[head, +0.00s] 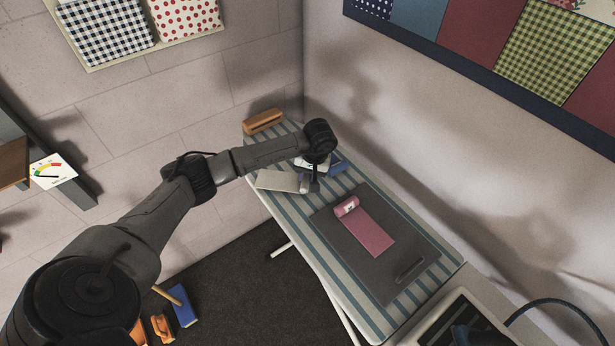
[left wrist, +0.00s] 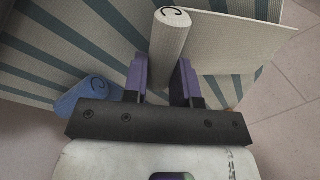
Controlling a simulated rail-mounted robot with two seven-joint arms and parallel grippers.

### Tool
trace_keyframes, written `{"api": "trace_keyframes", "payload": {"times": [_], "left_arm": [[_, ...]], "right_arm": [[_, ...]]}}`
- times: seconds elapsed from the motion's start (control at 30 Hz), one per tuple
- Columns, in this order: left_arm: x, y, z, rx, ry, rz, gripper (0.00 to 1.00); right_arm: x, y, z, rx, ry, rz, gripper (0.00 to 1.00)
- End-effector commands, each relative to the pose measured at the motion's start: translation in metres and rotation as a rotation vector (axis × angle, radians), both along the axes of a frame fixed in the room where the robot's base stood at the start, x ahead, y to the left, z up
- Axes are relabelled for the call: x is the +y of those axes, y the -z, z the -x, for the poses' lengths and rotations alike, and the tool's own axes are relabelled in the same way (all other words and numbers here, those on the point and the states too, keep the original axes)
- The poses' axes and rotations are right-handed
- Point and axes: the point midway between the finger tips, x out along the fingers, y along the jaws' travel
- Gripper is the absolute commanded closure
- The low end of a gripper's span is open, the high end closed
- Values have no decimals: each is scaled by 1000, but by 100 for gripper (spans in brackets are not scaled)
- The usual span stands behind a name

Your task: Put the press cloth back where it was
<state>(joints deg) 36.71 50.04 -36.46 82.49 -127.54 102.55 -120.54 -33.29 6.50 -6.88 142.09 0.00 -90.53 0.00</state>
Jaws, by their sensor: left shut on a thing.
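My left gripper (head: 308,187) is over the far part of the striped ironing board (head: 322,244), shut on the rolled end of a cream cloth. The cloth's flat part (head: 277,181) extends to the left in the head view. In the left wrist view the cream roll (left wrist: 170,48) sits between the purple fingers (left wrist: 163,78), with its flat part (left wrist: 222,45) to the right. I cannot tell whether it touches the board. A pink cloth (head: 368,234), rolled at one end, lies on a grey mat (head: 393,280). My right gripper is not in view.
A blue cloth (head: 338,165) lies just beyond the gripper; its roll also shows in the left wrist view (left wrist: 85,96). A wooden block (head: 263,121) stands at the board's far end. A dark slotted piece (head: 410,270) lies on the mat. Walls close off the back and right.

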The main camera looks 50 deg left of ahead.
Motion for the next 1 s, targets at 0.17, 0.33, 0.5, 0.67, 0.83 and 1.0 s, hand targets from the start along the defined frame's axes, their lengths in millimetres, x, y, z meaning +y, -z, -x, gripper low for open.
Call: {"api": "trace_keyframes", "payload": {"times": [0.17, 0.33, 0.5, 0.67, 0.83, 1.0], "left_arm": [[0, 15, 0, 0, 0, 0, 96], [0, 14, 0, -1, 0, -1, 96], [0, 19, 0, -1, 0, 0, 96], [0, 17, 0, -1, 1, 1, 64], [-1, 17, 0, -1, 1, 1, 64], [-1, 12, -1, -2, 1, 1, 64]], "right_arm": [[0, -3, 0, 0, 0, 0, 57], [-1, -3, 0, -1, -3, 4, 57], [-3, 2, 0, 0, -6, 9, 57], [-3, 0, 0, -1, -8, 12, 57], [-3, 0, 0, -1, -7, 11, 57], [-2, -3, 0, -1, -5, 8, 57]]}}
